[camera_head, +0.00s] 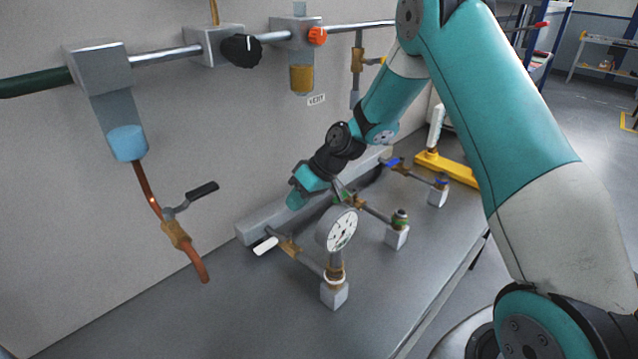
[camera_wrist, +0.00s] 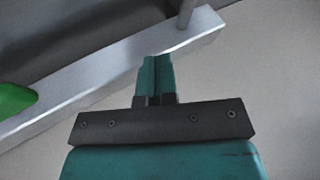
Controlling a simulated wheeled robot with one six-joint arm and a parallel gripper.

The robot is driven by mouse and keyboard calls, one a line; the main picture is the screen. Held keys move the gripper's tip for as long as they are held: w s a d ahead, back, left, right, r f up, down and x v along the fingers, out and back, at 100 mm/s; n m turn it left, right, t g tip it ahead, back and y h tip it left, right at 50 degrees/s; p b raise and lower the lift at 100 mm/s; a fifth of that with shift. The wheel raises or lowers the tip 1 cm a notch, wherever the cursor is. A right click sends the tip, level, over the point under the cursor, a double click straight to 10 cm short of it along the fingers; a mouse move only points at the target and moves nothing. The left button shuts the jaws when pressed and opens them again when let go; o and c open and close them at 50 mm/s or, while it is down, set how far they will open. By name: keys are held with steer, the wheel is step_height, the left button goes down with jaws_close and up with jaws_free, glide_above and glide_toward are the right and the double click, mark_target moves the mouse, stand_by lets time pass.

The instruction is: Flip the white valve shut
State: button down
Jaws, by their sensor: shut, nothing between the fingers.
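The white valve handle (camera_head: 265,246) sits low on a brass valve body (camera_head: 289,248), on the leftmost branch of a grey manifold block (camera_head: 250,231). The handle points to the left and seems to lie across its pipe. My gripper (camera_head: 294,201) is above and behind this handle, near the manifold block and wall, apart from the handle. In the wrist view my gripper (camera_wrist: 158,72) has its fingers together and empty, over the grey block (camera_wrist: 90,82). The white handle is not in the wrist view. A green handle (camera_wrist: 14,98) shows at its left edge.
A round gauge (camera_head: 338,231) stands upright close to the right of the white valve. A copper pipe with a black lever (camera_head: 203,188) hangs at left. The front bench is clear.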

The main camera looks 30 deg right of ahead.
steer(key=b+v, duration=0.2)
steer(key=v, duration=0.8)
steer(key=s+a+r+n+g+h+p, duration=0.15)
steer(key=s+a+r+p, duration=0.25)
steer(key=s+a+r, duration=0.55)
steer(key=s+a+r+p, duration=0.2)
steer(key=s+r, duration=0.1)
steer(key=s, duration=0.5)
steer(key=s+a+r+p, duration=0.1)
steer(key=s+a+r, duration=0.1)
steer(key=s+r, duration=0.2)
steer(key=shift+s+g+h+p, duration=0.4)
steer(key=shift+s+g+h, duration=0.05)
steer(key=shift+s, duration=1.45)
steer(key=shift+a, duration=0.15)
steer(key=shift+n, duration=0.35)
steer(key=s, duration=0.4)
steer(key=shift+s+f, duration=0.15)
